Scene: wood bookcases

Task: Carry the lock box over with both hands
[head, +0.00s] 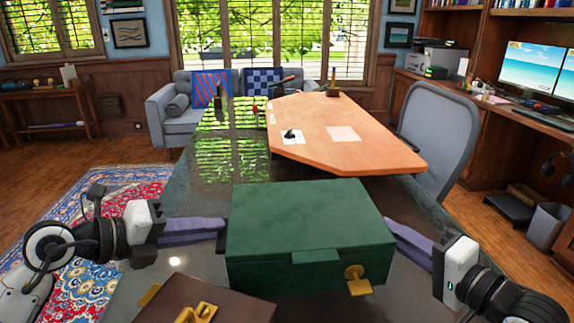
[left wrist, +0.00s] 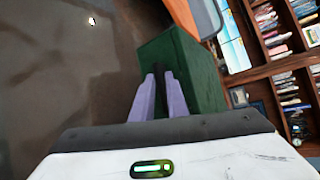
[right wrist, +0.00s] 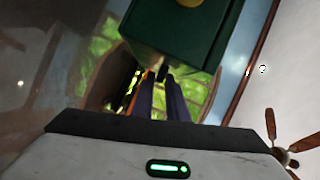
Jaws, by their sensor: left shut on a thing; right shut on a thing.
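The green lock box (head: 305,215) is in the middle of the head view, lid closed, with a gold lock piece (head: 356,280) on its front. My left gripper (head: 222,228) is shut on its left side, on what looks like a dark handle. My right gripper (head: 390,228) is shut on its right side; its tips are partly hidden behind the box. The box looks level. It also shows in the left wrist view (left wrist: 200,80) and the right wrist view (right wrist: 180,28) at the fingertips. I cannot tell whether its underside touches the dark glossy table.
A brown box with gold fittings (head: 240,302) is at the near edge, close in front of the lock box. The glossy dark tabletop (head: 190,190) is clear at left. An orange-brown wooden desk top (head: 375,145) lies beyond, with a grey chair (head: 440,140) at right.

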